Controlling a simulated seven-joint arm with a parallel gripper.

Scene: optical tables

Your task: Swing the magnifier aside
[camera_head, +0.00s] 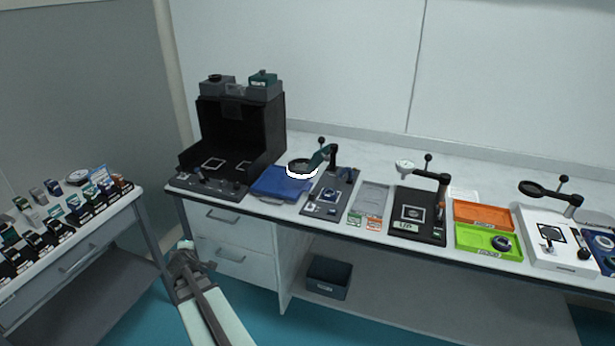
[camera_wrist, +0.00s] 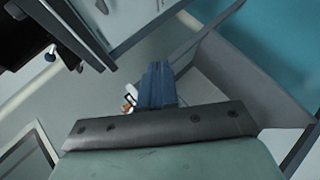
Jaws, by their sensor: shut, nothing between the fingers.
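Three magnifiers on posts stand along the bench. The left one has a round lens with a bright white rim (camera_head: 302,169) on a teal arm, swung left over the edge of a blue tray, beside its dark base plate (camera_head: 346,184). The middle one has a small pale lens (camera_head: 405,167) above a black base (camera_head: 405,226). The right one has a dark lens (camera_head: 531,188) above a white base (camera_head: 535,243). Which one the task means is not clear. My gripper (camera_head: 184,246) is shut and empty, in front of the bench drawers, apart from all magnifiers. Its fingers (camera_wrist: 158,80) show in the wrist view.
A black open box (camera_head: 240,130) stands at the bench's left end, with a blue tray (camera_head: 281,184) beside it. Orange (camera_head: 484,215) and green (camera_head: 470,240) trays lie between the right stands. A side table (camera_head: 75,262) at left holds several small boxes.

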